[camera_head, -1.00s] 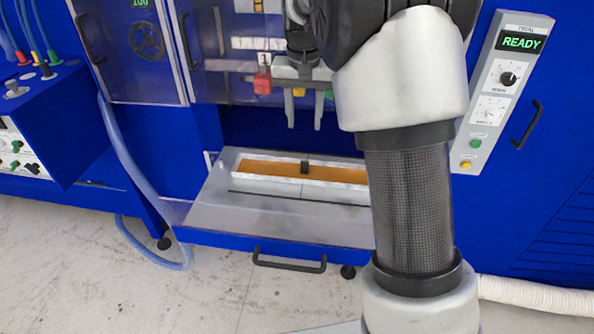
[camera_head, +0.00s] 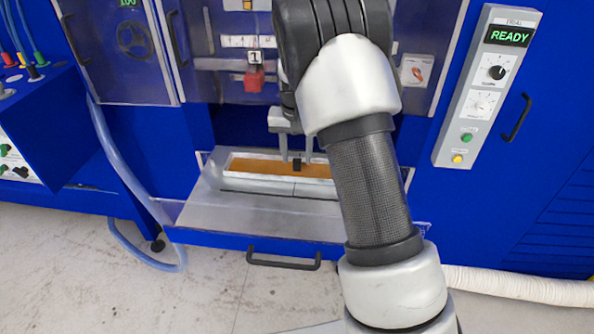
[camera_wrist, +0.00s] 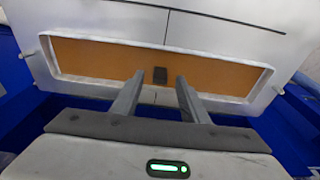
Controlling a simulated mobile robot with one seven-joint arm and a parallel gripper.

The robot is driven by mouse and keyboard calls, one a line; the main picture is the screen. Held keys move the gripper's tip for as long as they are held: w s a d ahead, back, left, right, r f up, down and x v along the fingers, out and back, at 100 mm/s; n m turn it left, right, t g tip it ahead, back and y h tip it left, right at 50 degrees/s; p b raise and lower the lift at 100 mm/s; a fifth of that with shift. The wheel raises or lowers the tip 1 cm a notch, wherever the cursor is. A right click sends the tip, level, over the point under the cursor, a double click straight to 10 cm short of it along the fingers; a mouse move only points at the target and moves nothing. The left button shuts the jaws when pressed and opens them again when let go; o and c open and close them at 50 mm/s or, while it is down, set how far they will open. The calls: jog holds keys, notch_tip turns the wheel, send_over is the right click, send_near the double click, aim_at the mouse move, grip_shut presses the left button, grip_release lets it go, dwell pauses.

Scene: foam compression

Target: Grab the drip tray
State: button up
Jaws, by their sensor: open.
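The drip tray (camera_head: 258,183) is a long shallow white tray with an orange-brown inside and a small black grip (camera_head: 297,164) at its middle. It lies on the grey shelf of the blue machine. In the wrist view the tray (camera_wrist: 100,82) stretches across the picture, with its black grip (camera_wrist: 161,97) between and beyond the fingertips. My gripper (camera_head: 295,158) is open above the tray, its two fingers pointing down around the grip's position. In the wrist view my gripper (camera_wrist: 161,76) is empty. Whether the fingers touch the tray cannot be told. My arm hides the tray's right end.
The grey shelf (camera_head: 200,213) has a black handle (camera_head: 284,262) on its front. Clear doors (camera_head: 125,45) and a red block (camera_head: 254,80) are above. A control panel reading READY (camera_head: 483,90) stands right. A blue hose (camera_head: 118,165) hangs left.

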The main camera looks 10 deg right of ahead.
aim_at(297, 166)
jog(key=shift+w+d+f, duration=0.1)
jog(key=shift+w+f, duration=0.05)
jog(key=shift+f, duration=0.6)
jog(key=shift+w+f, duration=0.15)
jog(key=shift+f, duration=0.55)
grip_shut()
jog(key=shift+r, duration=0.1)
